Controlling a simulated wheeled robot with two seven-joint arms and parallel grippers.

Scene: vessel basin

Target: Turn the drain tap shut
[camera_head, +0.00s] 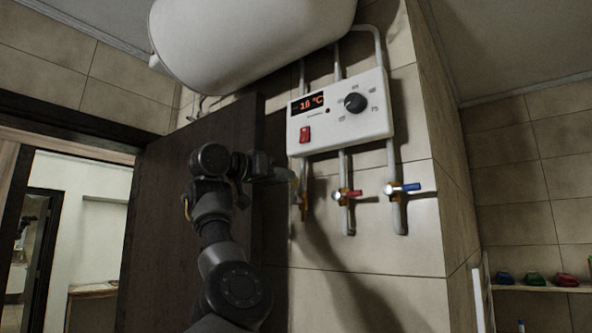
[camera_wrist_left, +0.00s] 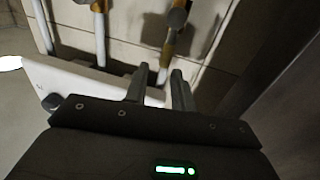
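Three pipes with brass taps come down from a white control box. The left tap (camera_head: 304,204) has no coloured handle that I can make out in the head view; it appears to be the drain tap. In the left wrist view its brass body shows at the top with a dark grey knob (camera_wrist_left: 177,18). The other taps have a red handle (camera_head: 348,194) and a blue handle (camera_head: 405,187). My left gripper (camera_head: 290,177) is just above and left of the left tap. Its two fingers (camera_wrist_left: 160,75) are apart and empty, with the left pipe visible between them. My right gripper is out of view.
The control box (camera_head: 340,119) reads 18 °C and has a dial and a red switch. A white tank (camera_head: 250,35) hangs above. A dark door (camera_head: 170,160) stands to the left, close behind my left arm. A shelf (camera_head: 540,289) with small coloured objects is at right.

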